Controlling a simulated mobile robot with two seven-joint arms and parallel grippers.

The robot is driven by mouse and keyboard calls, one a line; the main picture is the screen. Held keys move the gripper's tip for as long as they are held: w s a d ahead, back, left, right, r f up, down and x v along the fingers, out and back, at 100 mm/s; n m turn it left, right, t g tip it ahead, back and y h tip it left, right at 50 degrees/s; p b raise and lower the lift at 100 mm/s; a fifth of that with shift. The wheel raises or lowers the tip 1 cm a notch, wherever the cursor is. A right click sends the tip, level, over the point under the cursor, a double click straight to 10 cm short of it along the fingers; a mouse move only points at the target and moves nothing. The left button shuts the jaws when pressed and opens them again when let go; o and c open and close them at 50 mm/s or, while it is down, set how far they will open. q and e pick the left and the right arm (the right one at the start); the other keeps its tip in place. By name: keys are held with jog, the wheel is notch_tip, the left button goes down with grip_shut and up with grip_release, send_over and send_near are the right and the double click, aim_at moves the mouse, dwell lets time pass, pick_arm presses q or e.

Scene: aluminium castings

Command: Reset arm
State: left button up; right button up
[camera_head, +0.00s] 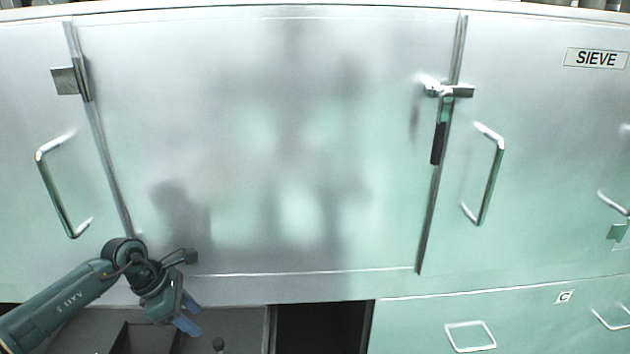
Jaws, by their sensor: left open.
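My left arm comes in from the lower left, dark green. My left gripper (188,322) is at its end, with bluish fingers pointing down and to the right. It is open, with nothing seen between the fingers. It hangs in front of the lower edge of the metal cabinet (300,140), above an open drawer or recess (240,330). My right gripper does not show in this view.
Doors with bar handles (492,175) flank the middle panel. A latch with a black grip (438,140) hangs on the right seam. A "SIEVE" label (596,58) is at upper right. A drawer front marked C (530,325) is at lower right. A dark gap (322,328) lies beside it.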

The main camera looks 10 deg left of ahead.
pick_arm(q)
jog(key=s+d+r+n+t+h+p, duration=0.1)
jog(key=s+d+r+n+t+h, duration=0.15)
jog(key=d+n, duration=0.45)
jog(key=s+d+r+n+t+h+p, duration=0.1)
jog(key=d+r+n+t+h+p, duration=0.1)
jog(key=d+n+t+h, duration=0.35)
jog(key=s+d+r+n+t+h+p, duration=0.1)
jog(key=s+d+r+n+h, duration=0.15)
jog(key=d+n, duration=0.6)
jog(key=s+f+n+y+p, duration=0.1)
jog(key=s+f+n+y, duration=0.3)
jog(key=n, duration=0.8)
jog(key=s+a+f+n+y+p, duration=0.1)
jog(key=s+f+n+y, duration=0.4)
jog(key=n, duration=0.7)
jog(key=shift+s+a+y+p, duration=0.15)
jog(key=shift+s+y+p, duration=0.55)
jog(key=shift+s+y, duration=0.5)
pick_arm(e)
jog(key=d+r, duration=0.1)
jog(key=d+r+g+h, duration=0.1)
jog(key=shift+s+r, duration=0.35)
pick_arm(q)
jog(key=shift+s+f+n+g, duration=0.25)
jog(key=shift+n+g, duration=0.05)
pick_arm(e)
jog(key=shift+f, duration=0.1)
